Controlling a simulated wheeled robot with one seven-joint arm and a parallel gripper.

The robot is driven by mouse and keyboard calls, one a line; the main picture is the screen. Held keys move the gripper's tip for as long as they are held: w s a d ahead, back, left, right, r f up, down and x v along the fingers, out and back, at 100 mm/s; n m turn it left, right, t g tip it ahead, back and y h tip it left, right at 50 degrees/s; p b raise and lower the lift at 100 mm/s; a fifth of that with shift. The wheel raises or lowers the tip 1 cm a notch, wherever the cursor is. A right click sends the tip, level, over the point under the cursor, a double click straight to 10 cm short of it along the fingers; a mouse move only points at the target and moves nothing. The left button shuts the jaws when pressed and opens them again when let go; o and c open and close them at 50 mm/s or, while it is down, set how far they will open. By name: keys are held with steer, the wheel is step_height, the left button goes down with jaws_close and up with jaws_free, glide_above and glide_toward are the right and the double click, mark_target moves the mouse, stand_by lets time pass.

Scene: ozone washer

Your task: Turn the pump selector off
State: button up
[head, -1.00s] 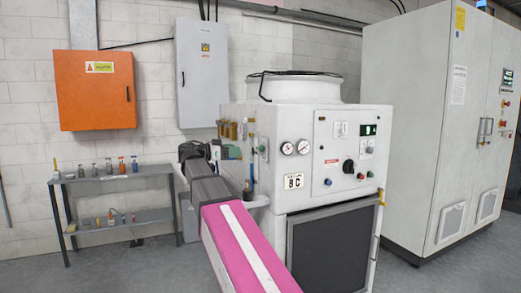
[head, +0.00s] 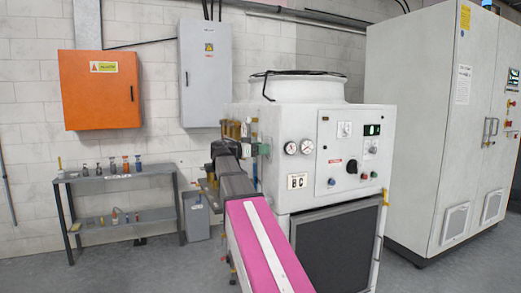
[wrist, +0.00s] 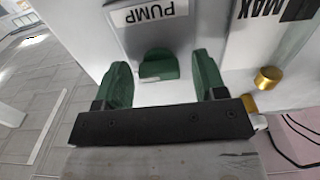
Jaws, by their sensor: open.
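The pump selector (wrist: 158,66) is a small green block on a pale face, below an upside-down PUMP label (wrist: 150,13) in the wrist view. My gripper (wrist: 162,72) is open, with one green finger on each side of the selector. Gaps show between the selector and both fingers, so it is not gripped. In the head view my gripper (head: 246,149) is at the left side of the white machine (head: 285,125), small and partly hidden by my own arm. The selector cannot be made out clearly there.
A brass knob (wrist: 267,78) sits close to the right finger in the wrist view, with part of a MAX label (wrist: 262,8) above it. A grey shelf (head: 115,175) with bottles stands left of the machine. A tall white cabinet (head: 420,130) stands right.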

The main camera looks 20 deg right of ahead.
steer(key=c, duration=0.9)
steer(key=shift+c, duration=0.2)
steer(key=shift+n, duration=0.4)
steer(key=shift+w+f+n, duration=0.1)
steer(key=shift+n, duration=4.15)
steer(key=shift+w+f+n, duration=0.1)
steer(key=shift+n, duration=4.15)
